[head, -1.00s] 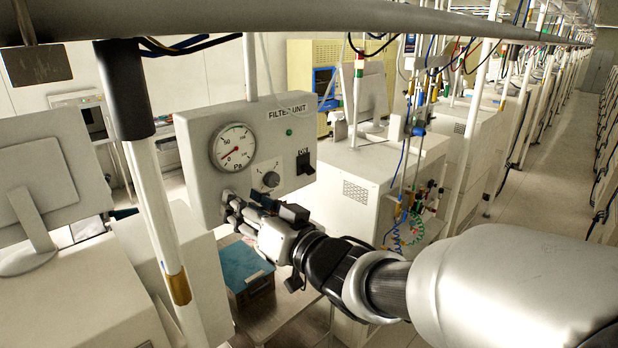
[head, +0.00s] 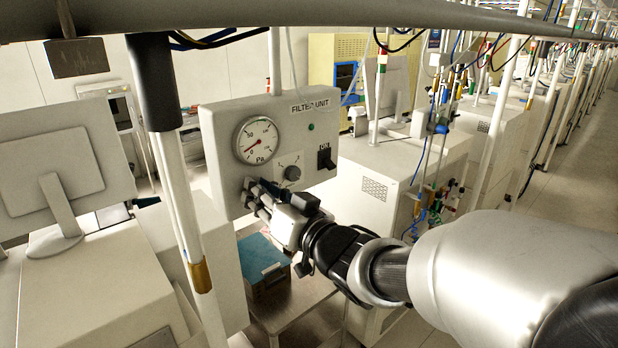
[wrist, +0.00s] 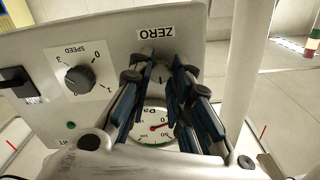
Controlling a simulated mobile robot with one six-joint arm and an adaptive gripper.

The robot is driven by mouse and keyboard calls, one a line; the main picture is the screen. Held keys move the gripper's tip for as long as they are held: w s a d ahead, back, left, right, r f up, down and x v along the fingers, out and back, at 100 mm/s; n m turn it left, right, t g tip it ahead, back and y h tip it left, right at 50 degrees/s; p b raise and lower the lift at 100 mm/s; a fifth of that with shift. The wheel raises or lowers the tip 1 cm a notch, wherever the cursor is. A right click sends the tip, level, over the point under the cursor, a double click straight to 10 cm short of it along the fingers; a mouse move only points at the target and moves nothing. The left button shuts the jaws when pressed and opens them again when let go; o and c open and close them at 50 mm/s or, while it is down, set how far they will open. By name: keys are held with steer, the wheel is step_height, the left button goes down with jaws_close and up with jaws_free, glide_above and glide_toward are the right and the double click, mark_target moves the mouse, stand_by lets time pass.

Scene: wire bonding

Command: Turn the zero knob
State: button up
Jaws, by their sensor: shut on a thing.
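The filter unit (head: 222,140) is a pale box with a round gauge (head: 258,140) on its front. My gripper (head: 254,192) is at the lower left of its front panel, below the gauge. In the wrist view, which shows the panel upside down, the ZERO label (wrist: 170,33) sits just beyond my fingertips. My gripper (wrist: 163,68) is shut on the small zero knob (wrist: 160,73), with blue-padded fingers on both sides. The fingers hide much of the knob, and the gauge (wrist: 155,130) shows between them. The knob is hidden in the head view.
The speed knob (head: 292,173) and a black switch (head: 326,158) are on the same panel, right of my gripper. A white post (head: 188,215) stands left of the unit. A blue-topped box (head: 262,258) is below. A rail (head: 350,13) crosses overhead.

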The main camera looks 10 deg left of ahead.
jaws_close()
steer(key=shift+n+b, duration=0.4)
steer(key=shift+b, duration=0.15)
steer(key=shift+n+b, duration=6.95)
steer(key=shift+n, duration=1.85)
steer(key=o, duration=0.8)
jaws_free()
steer(key=shift+c, duration=0.2)
